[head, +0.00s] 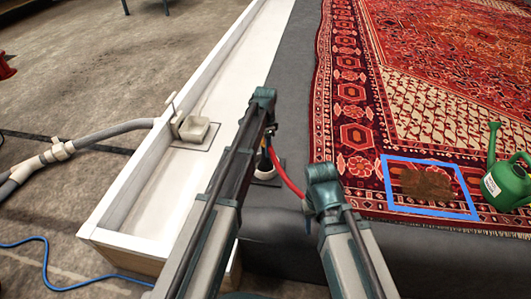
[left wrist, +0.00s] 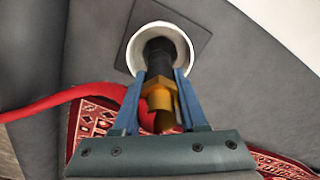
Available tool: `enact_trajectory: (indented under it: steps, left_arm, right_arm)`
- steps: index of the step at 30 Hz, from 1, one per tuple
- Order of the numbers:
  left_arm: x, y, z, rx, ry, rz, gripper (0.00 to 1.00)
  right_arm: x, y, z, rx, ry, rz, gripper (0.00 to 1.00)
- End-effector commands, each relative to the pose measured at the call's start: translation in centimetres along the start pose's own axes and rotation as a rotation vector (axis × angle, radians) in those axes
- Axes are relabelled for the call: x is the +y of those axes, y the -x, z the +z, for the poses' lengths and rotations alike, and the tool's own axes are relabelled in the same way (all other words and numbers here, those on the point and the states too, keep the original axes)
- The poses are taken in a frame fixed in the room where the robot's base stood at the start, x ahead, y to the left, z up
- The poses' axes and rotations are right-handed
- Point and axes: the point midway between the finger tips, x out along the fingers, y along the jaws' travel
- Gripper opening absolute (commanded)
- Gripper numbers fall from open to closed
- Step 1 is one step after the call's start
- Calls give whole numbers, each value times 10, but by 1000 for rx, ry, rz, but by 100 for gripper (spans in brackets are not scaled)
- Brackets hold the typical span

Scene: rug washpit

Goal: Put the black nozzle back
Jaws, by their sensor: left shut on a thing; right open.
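The black nozzle (left wrist: 158,60) has a brass fitting (left wrist: 160,98) at its near end. My left gripper (left wrist: 160,92) is shut on this brass part, a blue finger on each side. The nozzle's far end lines up with the opening of a white round holder (left wrist: 134,50); I cannot tell how deep it reaches. The holder (head: 265,174) also shows in the head view, under my left gripper (head: 269,146). A red hose (head: 286,176) trails to the right there. My right gripper (head: 307,225) is open, low beside the hose, mostly hidden by its own arm.
A patterned red rug (head: 348,90) lies on the dark grey surface (head: 295,60). A blue frame (head: 432,211) surrounds a brown stain (head: 427,184). A green watering can (head: 508,184) stands at right. A white trough (head: 235,80) with a drain block (head: 195,129) runs along the left.

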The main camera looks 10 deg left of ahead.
Motion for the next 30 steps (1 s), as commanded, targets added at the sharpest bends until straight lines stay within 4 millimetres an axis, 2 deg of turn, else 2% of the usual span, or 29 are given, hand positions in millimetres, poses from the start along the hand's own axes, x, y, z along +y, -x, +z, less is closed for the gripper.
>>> enact_trajectory:
  steps: [1,12,13,17,18,30]
  left_arm:
    - [0,-5,0,0,0,0,0]
    - [0,-7,0,0,0,0,0]
    - [0,-6,0,0,0,0,45]
    - [0,-5,0,0,0,0,69]
    - [0,-5,0,0,0,0,72]
    - [0,-2,0,0,0,0,72]
  right_arm:
    - [0,-5,0,0,-1,0,50]
    - [-1,-7,0,0,-2,0,50]
    - [-1,-6,0,0,-2,0,50]
    - [0,-5,0,0,-2,0,50]
    - [0,-5,0,0,-2,0,50]
    - [0,-2,0,0,-1,0,50]
